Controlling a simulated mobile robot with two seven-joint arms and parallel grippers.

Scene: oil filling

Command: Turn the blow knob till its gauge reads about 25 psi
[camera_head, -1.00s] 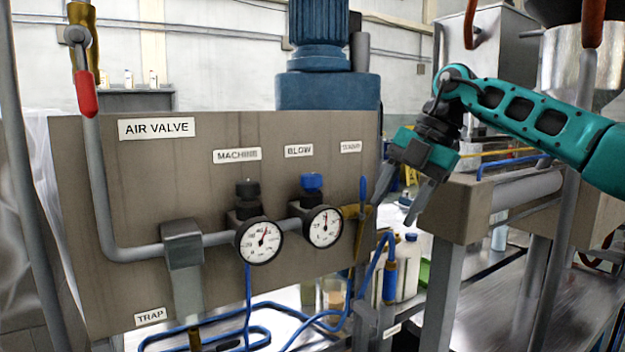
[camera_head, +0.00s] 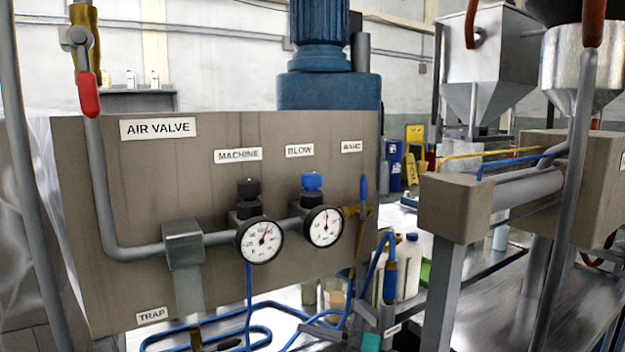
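The blow knob (camera_head: 312,181) is blue and sits under the BLOW label (camera_head: 299,150) on the brown panel. Its round white gauge (camera_head: 323,227) is just below it. The gauge's needle points roughly straight up, but the numbers are too small to read surely. Nothing touches the knob. Neither gripper shows. A small teal piece (camera_head: 370,342) at the bottom edge looks like part of my arm, with no fingers visible.
The black machine knob (camera_head: 248,188) and its gauge (camera_head: 260,241) are left of the blow knob. A red-handled air valve (camera_head: 87,94) hangs on the pipe at upper left. A beam end (camera_head: 455,207) juts out at the right.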

